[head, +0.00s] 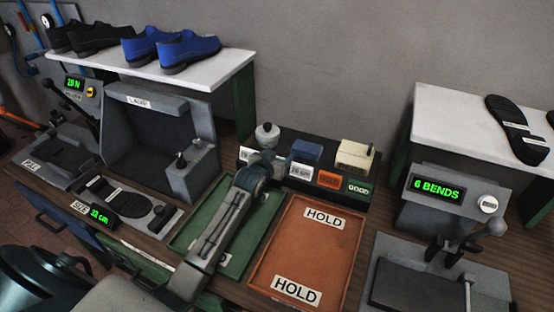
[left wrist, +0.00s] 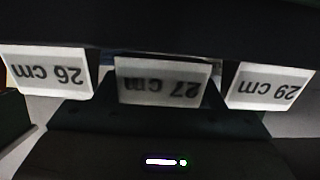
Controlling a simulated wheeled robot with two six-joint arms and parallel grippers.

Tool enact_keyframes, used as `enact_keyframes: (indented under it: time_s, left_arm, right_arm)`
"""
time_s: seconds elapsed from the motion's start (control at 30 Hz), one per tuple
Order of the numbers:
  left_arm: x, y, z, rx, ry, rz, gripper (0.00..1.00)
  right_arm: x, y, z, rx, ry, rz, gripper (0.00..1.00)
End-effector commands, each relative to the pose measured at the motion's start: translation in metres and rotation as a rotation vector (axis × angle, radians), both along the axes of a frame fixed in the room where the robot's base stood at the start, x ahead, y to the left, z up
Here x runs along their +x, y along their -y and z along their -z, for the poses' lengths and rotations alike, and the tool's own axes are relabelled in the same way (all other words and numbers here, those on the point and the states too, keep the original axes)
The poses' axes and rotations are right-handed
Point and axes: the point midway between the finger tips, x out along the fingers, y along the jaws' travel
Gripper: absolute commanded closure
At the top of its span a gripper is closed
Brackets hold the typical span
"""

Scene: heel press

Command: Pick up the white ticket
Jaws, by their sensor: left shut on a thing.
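White tickets with size marks stand side by side at the back rack. The left wrist view shows them upside down: the 26 cm ticket (left wrist: 48,72), the 27 cm ticket (left wrist: 160,82) in the middle and the 29 cm ticket (left wrist: 270,86). My left gripper (head: 264,160) reaches over the green tray to this rack. It is shut on the middle white ticket, which lies in line with it in the wrist view; the fingertips are hard to make out. In the head view my gripper hides this ticket, while the 26 cm ticket (head: 301,170) shows to its right.
An orange ticket (head: 329,179) and a green one (head: 358,188) stand right of the white ones. A blue block (head: 306,151) and a cream block (head: 356,155) are behind. The orange HOLD tray (head: 308,250) is empty. Machines stand on both sides.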

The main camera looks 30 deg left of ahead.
Motion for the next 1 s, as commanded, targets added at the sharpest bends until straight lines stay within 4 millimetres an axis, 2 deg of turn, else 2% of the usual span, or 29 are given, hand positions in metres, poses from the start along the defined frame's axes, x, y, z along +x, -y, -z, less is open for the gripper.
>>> enact_keyframes:
  time_s: [0.23,0.47,0.7,0.8,1.0]
  left_arm:
    - [0.001,0.000,-0.029,0.001,0.007,0.000,0.58]
    - [-0.047,-0.009,-0.031,0.005,0.001,0.001,0.58]
    - [-0.109,-0.019,-0.036,0.009,0.000,0.003,0.58]
    - [-0.128,-0.023,-0.040,0.008,0.000,0.002,0.58]
    - [-0.151,-0.027,-0.044,0.003,0.001,0.001,0.58]
  right_arm:
    - [0.000,0.000,0.018,0.000,0.000,0.000,0.54]
    - [0.001,-0.001,0.030,0.001,0.001,0.001,0.54]
    - [0.001,-0.003,0.047,0.004,0.001,0.002,0.54]
    - [0.001,-0.004,0.051,0.004,0.001,0.002,0.54]
    - [0.001,-0.004,0.055,0.004,0.001,0.002,0.54]
